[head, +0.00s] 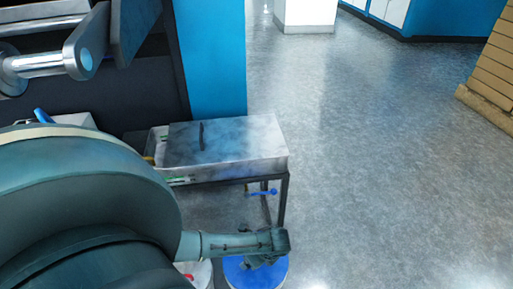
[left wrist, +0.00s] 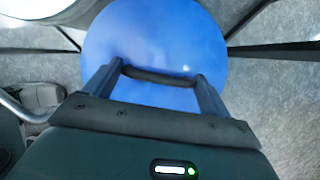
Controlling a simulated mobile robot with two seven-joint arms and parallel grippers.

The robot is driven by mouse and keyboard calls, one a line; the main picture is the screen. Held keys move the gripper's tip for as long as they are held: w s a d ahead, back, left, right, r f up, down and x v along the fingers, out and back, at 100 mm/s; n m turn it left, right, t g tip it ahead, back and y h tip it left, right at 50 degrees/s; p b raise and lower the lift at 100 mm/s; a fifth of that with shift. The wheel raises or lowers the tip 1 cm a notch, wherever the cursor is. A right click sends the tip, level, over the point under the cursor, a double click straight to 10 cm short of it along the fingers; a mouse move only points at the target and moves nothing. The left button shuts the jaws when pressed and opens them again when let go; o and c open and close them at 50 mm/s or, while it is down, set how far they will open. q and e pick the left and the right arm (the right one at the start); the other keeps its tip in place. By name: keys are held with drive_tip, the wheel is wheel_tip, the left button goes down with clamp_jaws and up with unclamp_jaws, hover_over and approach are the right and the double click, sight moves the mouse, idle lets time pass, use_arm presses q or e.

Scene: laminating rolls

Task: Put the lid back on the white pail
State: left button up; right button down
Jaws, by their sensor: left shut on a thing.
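My left gripper (head: 264,257) is low at the bottom of the head view, over a round blue lid (head: 238,275). In the left wrist view the lid (left wrist: 150,35) fills the space beyond my left gripper (left wrist: 158,76). The gripper is shut on the lid, with a dark bar across between its fingers. The lid is cut off by the bottom edge of the head view. I cannot make out a pail wall under it or whether it rests on anything. My right gripper is in neither view.
A white object with a red mark (head: 197,274) shows partly behind my left arm, left of the lid. A grey metal box on a dark stand (head: 230,150) stands behind. Open grey floor (head: 390,180) lies to the right, with wooden slats (head: 492,70) at the far right.

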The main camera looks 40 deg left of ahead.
use_arm(q)
drive_tip(key=shift+p, duration=0.3)
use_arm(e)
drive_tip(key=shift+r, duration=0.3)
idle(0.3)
use_arm(q)
drive_tip(key=o, duration=0.9)
drive_tip(key=shift+r+p, duration=0.4)
drive_tip(key=shift+p, duration=0.05)
wheel_tip(320, 180, up, 2)
drive_tip(key=shift+p, duration=1.15)
wheel_tip(320, 180, up, 2)
drive_tip(key=p, duration=0.2)
drive_tip(key=shift+r+p, duration=0.15)
drive_tip(key=shift+p, duration=0.2)
drive_tip(key=shift+r+p, duration=0.95)
drive_tip(key=shift+p, duration=0.1)
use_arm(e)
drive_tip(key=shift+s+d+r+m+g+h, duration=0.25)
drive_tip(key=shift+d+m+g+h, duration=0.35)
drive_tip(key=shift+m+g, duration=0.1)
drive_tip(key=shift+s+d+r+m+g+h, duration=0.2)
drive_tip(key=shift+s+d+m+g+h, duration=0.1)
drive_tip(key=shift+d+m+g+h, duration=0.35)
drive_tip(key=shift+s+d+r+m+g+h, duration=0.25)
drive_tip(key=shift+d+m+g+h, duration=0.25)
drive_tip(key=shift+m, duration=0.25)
